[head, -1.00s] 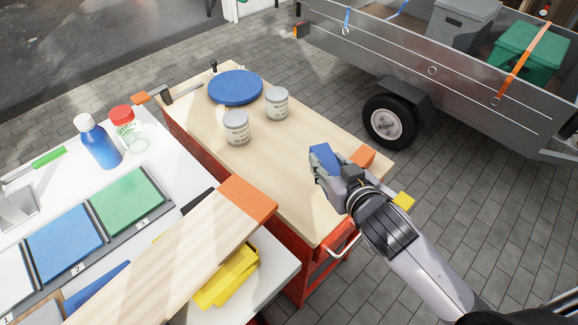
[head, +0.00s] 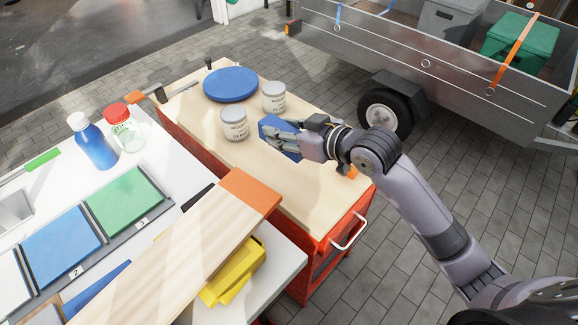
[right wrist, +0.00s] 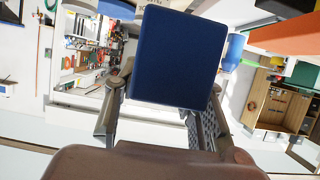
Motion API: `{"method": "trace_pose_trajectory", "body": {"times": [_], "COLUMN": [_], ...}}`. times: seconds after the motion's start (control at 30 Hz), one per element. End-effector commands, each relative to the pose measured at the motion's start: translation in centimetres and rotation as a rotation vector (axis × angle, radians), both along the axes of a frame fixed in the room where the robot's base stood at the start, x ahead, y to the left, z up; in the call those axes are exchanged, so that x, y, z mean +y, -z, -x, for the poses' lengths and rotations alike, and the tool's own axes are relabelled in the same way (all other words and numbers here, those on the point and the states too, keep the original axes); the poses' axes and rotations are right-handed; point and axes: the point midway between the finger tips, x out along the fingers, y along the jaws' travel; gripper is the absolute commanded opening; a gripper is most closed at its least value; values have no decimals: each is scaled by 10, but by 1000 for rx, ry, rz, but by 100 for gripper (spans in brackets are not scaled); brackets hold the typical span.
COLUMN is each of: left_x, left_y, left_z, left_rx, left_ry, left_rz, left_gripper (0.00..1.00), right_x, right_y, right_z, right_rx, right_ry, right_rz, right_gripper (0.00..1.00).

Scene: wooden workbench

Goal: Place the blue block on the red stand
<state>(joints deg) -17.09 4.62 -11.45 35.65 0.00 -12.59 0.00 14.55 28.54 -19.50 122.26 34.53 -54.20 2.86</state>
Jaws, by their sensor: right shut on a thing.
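My right gripper (head: 287,143) is shut on the blue block (head: 268,131), over the wooden workbench top near the two grey cans. The block also shows large in the right wrist view (right wrist: 178,55), between the fingers. In the head view the fingers cover part of it; whether it touches the bench I cannot tell. An orange piece (head: 352,172) shows at the bench's right end, mostly hidden by my right arm. I see nothing clearly recognisable as a red stand. My left gripper is not in view.
Two grey cans (head: 235,124) and a blue disc (head: 230,85) stand just left of and behind the block. The wooden bench top (head: 290,185) is clear in front. A long plank with an orange end (head: 250,190) lies at the front left.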

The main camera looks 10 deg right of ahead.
Motion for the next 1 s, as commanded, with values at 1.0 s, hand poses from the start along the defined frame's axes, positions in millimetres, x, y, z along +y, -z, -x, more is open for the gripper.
{"method": "trace_pose_trajectory", "body": {"times": [1.0], "left_x": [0], "left_y": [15], "left_z": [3], "left_rx": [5], "left_ry": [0], "left_rz": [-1], "left_gripper": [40], "right_x": [0], "right_y": [125], "right_z": [0], "right_rx": [-3], "right_ry": [1], "right_rz": [-1], "right_gripper": [4]}}
